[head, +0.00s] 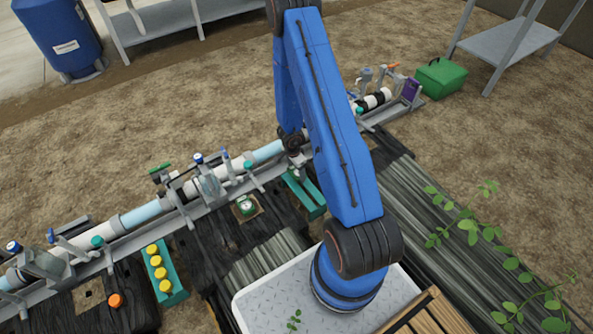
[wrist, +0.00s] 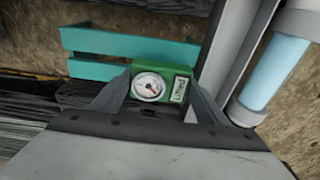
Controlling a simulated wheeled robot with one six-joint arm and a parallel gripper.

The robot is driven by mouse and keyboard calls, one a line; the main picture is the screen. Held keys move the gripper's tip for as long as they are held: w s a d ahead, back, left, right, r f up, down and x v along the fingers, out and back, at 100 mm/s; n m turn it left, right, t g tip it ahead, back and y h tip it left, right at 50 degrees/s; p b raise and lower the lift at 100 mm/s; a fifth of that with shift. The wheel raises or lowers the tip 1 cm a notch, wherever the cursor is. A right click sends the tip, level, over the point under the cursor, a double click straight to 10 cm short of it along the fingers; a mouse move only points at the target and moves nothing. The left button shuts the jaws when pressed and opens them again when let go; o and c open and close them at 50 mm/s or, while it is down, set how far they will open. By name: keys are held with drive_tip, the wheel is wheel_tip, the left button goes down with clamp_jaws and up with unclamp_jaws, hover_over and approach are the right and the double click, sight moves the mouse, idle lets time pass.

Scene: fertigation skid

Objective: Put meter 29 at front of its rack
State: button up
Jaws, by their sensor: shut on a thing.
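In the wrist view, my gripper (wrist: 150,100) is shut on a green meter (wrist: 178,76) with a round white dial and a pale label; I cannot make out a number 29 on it. A teal rack (wrist: 90,40) is just behind the meter, and the meter overlaps its right part. I cannot tell whether they touch. In the head view, a teal rack (head: 304,194) lies below my wrist, beside the pipe, and my gripper (head: 293,150) is small and dark there. The held meter is not clear in that view.
A pipe line (head: 140,214) with valves and grey brackets crosses behind the racks, close on the right in the wrist view. Another teal rack (head: 165,273) holds several yellow-capped items. An orange cap (head: 115,300) lies left of it. Leafy plants (head: 468,225) are at right.

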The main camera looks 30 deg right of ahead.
drive_tip(key=shift+f, duration=1.35)
drive_tip(key=o, duration=1.2)
drive_tip(key=shift+r, duration=4.05)
